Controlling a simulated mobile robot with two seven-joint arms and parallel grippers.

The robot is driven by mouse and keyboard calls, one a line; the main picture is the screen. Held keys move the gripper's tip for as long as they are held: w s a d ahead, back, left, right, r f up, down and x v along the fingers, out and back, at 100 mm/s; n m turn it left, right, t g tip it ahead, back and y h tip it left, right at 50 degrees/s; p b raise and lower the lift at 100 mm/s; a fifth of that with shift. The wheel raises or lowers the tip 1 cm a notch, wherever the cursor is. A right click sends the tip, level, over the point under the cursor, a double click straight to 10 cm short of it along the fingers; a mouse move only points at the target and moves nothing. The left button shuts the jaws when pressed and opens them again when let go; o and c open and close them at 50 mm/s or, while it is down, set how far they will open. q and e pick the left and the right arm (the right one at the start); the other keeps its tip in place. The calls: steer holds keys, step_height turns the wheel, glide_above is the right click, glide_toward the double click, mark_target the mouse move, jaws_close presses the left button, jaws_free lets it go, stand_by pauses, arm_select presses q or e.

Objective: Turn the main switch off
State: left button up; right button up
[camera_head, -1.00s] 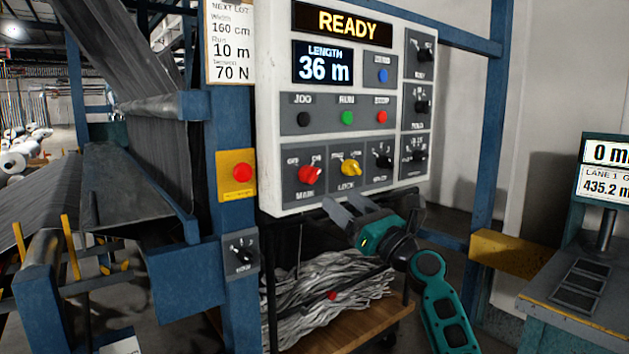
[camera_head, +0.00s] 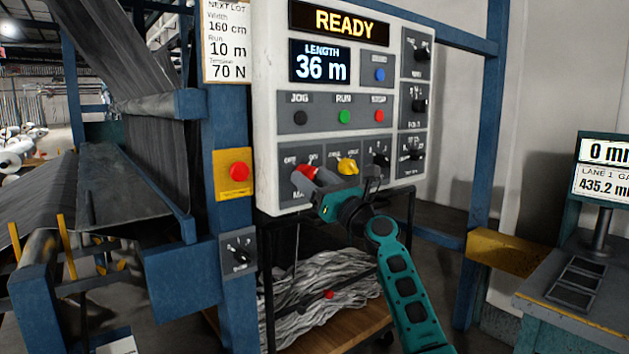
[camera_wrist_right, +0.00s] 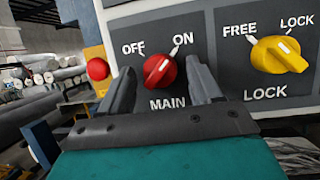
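The main switch (camera_head: 306,176) is a red rotary knob at the lower left of the white control panel (camera_head: 268,150). In the right wrist view the red knob (camera_wrist_right: 160,71) has its white mark tilted up and right, toward ON; OFF is to its upper left. My right gripper (camera_head: 309,183) is at the knob. In the right wrist view its fingers (camera_wrist_right: 160,85) are open, one on each side of the knob, with a gap visible at the right; contact at the left cannot be told. My left gripper is not in view.
A yellow LOCK knob (camera_wrist_right: 278,55) sits close right of the main switch. A red button on a yellow plate (camera_head: 239,171) is left of the panel. Other knobs and the JOG, RUN and STOP buttons surround it. A wooden cart (camera_head: 352,328) stands below.

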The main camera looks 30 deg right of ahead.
steer(key=c, duration=1)
steer(key=shift+o, duration=0.2)
